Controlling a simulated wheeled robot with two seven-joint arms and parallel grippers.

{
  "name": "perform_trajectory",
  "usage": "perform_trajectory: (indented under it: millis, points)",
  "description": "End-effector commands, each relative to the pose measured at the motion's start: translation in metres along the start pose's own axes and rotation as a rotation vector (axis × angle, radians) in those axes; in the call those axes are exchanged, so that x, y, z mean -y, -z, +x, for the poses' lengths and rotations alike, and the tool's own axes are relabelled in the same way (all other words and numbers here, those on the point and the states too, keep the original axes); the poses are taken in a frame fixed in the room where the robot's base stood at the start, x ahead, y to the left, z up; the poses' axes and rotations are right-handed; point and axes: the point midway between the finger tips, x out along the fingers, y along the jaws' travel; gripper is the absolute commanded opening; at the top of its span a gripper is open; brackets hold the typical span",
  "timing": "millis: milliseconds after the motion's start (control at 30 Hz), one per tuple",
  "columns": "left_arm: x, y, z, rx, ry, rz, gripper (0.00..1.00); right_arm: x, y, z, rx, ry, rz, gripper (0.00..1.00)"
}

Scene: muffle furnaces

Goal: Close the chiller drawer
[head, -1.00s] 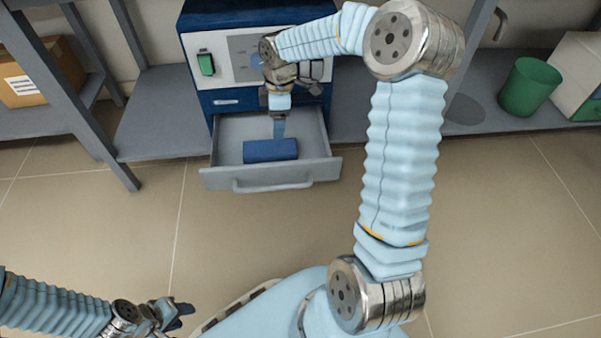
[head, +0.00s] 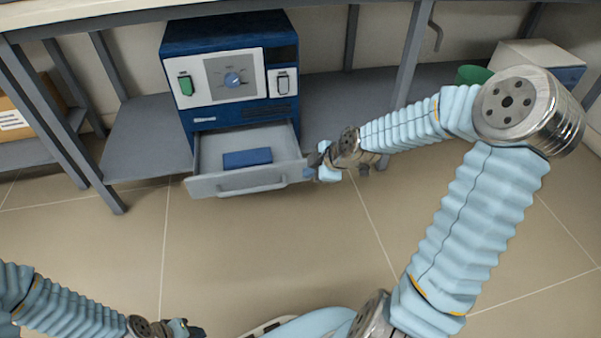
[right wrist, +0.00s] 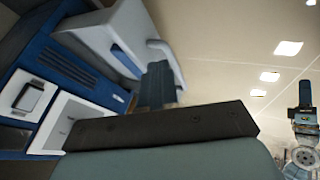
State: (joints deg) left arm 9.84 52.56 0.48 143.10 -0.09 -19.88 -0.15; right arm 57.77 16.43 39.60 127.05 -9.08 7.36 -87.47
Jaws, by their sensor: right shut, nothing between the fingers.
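The blue chiller (head: 225,115) stands on the low shelf, with a white panel and a dial. Its grey drawer (head: 238,183) is pulled open at the bottom, with a bar handle (head: 252,189) on the front. A blue block (head: 247,158) lies in it. My right gripper (head: 313,162) is shut and empty, close beside the right end of the drawer front; I cannot tell if it touches. In the right wrist view the dark fingers (right wrist: 157,85) overlap the drawer (right wrist: 120,38) and its handle (right wrist: 168,58). My left gripper (head: 192,330) is at the bottom edge, its jaws unclear.
A table leg (head: 85,155) stands left of the chiller and another post (head: 410,55) to the right. A green bin (head: 473,74) and a white box (head: 535,60) sit at the right. The floor (head: 250,250) before the drawer is clear.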

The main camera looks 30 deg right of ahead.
Motion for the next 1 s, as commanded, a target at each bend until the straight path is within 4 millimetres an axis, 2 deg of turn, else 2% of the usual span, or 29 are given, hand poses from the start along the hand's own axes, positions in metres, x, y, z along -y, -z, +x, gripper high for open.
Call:
perform_trajectory:
  millis: [33,267,400,533,1000]
  points:
    - [0.004,-0.001,0.012,0.002,-0.001,0.0,0.43,0.003,-0.001,0.015,-0.003,0.0,-0.005,0.0]
    - [0.009,-0.001,0.028,0.002,-0.004,0.001,0.43,0.002,0.0,0.058,-0.002,0.002,-0.003,0.0]
    - [0.008,-0.001,0.027,0.001,-0.003,0.001,0.43,-0.02,0.0,0.065,0.0,-0.002,-0.002,0.0]
    - [0.009,-0.001,0.028,0.0,-0.003,0.001,0.43,-0.031,0.0,0.07,0.0,-0.001,-0.001,0.0]
    - [0.009,-0.001,0.028,0.0,-0.003,0.001,0.43,-0.036,0.0,0.072,0.001,0.0,0.0,0.0]
